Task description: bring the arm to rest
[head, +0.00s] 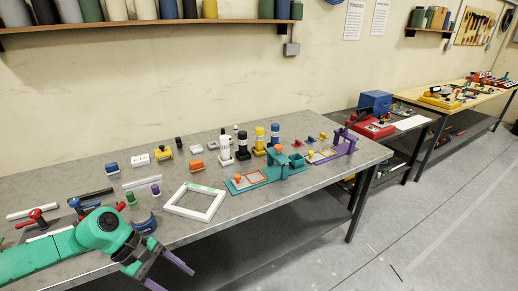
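My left arm (104,230) is green and comes in from the left, low over the front left of the grey workbench (300,205). My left gripper (177,281) has two purple fingers. They point down and right, in front of the bench's front edge. The fingers stand apart and nothing shows between them. The forearm hides part of the bench's left front. My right arm and gripper are not in view.
Near the gripper are a white frame (174,208), a small purple-topped cylinder (155,190) and red-handled clamps (37,217). Several bottles, small blocks and teal (256,182) and purple (326,156) fixtures stand farther right. Open floor (430,230) lies to the right.

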